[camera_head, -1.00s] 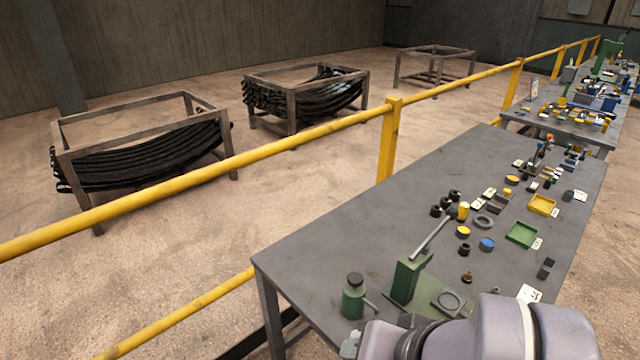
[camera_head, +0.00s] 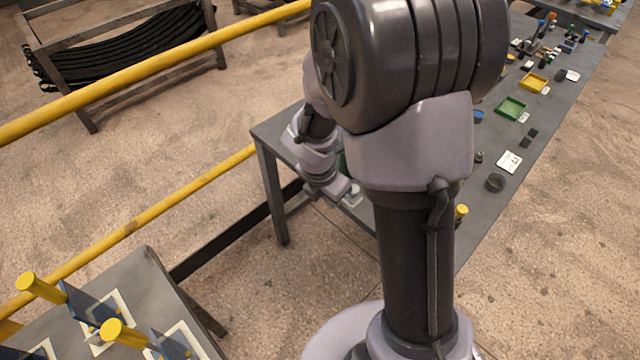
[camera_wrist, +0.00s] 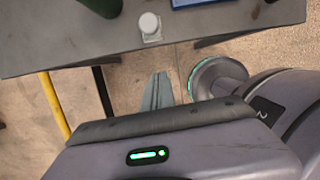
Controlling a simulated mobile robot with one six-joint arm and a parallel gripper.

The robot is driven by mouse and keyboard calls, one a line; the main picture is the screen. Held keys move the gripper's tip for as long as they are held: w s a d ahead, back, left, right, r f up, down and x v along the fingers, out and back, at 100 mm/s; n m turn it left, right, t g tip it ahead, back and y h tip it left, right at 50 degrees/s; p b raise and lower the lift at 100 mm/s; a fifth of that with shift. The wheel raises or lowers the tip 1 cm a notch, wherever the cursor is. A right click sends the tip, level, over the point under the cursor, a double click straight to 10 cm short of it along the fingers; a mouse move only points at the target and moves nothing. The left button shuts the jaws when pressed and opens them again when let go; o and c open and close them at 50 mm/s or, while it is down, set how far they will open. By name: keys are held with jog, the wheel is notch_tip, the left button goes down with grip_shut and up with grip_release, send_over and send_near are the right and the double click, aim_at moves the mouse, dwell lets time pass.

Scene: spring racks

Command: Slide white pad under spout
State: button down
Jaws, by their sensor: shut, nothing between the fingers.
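A small white block with a round top, which looks like the white pad (camera_wrist: 150,28), sits near the table's edge in the wrist view. A pale piece at the table edge in the head view (camera_head: 352,196) may be the same thing. My gripper (camera_wrist: 160,78) is shut and empty, off the table edge and apart from the white block. In the head view my arm covers much of the table and the fingertips cannot be made out. A dark green body (camera_wrist: 102,4) is cut off at the top of the wrist view. No spout can be made out.
The grey table (camera_head: 540,110) carries a green tray (camera_head: 511,107), a yellow tray (camera_head: 534,82) and a white card (camera_head: 509,161). A blue-edged item (camera_wrist: 195,3) lies right of the white block. A yellow rail (camera_head: 150,80) runs behind. Another table (camera_head: 160,275) with yellow-knobbed fixtures stands front left.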

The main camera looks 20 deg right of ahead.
aim_at(347, 205)
jog(key=d+f+b, duration=0.1)
jog(key=f, duration=0.1)
jog(key=w+d+f+b, duration=0.1)
jog(key=d+f, duration=0.1)
jog(key=w+d+f+b, duration=0.1)
jog(key=d+f+b, duration=0.1)
dwell(0.3)
jog(key=shift+w+d+r+p, duration=0.15)
jog(key=shift+d+r+p, duration=0.1)
jog(key=shift+p, duration=0.25)
jog(key=d+p, duration=0.2)
jog(key=w+d+p, duration=0.2)
jog(key=d+p, duration=0.1)
jog(key=shift+w+d+p, duration=0.2)
jog(key=shift+d+p, duration=0.15)
jog(key=shift+w+d+f, duration=0.1)
jog(key=shift+d+f, duration=0.15)
jog(key=shift+d, duration=0.05)
